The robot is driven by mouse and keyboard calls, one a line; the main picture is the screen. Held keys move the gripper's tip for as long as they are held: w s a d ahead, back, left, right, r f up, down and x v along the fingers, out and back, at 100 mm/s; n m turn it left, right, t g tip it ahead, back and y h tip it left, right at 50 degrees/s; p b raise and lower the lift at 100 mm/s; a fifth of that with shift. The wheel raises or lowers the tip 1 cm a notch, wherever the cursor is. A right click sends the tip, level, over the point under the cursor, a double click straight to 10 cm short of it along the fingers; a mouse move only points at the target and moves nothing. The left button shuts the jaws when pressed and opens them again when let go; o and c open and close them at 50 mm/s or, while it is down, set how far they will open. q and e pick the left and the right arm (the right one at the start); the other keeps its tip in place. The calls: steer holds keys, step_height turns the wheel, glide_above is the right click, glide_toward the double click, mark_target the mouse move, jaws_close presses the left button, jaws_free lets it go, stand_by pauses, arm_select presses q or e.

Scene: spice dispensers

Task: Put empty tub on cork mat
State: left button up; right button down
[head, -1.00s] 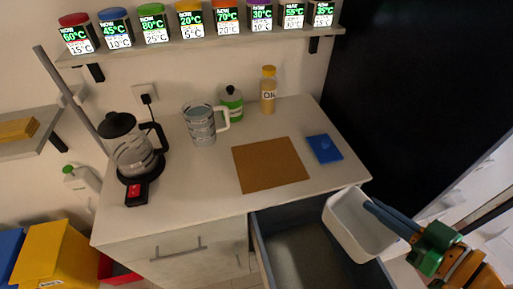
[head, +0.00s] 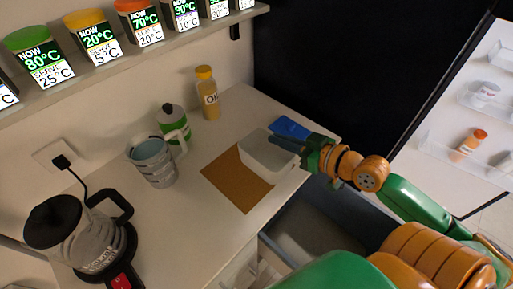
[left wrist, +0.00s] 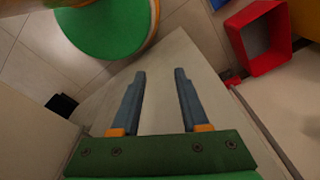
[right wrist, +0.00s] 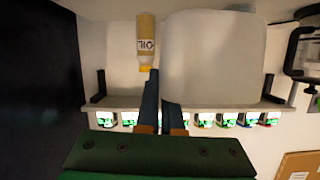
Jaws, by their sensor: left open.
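The white empty tub (head: 268,155) is at the right part of the brown cork mat (head: 232,182), overlapping its edge. I cannot tell whether it touches the mat or hangs just above it. My right gripper (head: 300,145) is shut on the tub's wall at its right side. In the right wrist view the tub (right wrist: 213,55) fills the upper middle, with one finger hidden behind its wall. My left gripper (left wrist: 160,74) is open and empty in the left wrist view, away from the tub and mat.
A blue block (head: 291,128) lies behind the tub.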

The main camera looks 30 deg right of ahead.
mark_target(259, 141)
steer(key=w+f, duration=0.2)
steer(key=w+a+f+b, duration=0.1)
steer(key=w+f, duration=0.1)
steer(key=w, duration=0.1)
steer(key=w+f, duration=0.2)
steer(key=f, duration=0.1)
steer(key=shift+w+a+f+b, duration=0.1)
steer(key=shift+w+a+b, duration=0.15)
steer(key=shift+w+b, duration=0.1)
step_height(259, 141, down, 3)
steer(key=shift+b, duration=0.4)
steer(key=shift+f, duration=0.1)
steer(key=c, duration=1.1)
jaws_free()
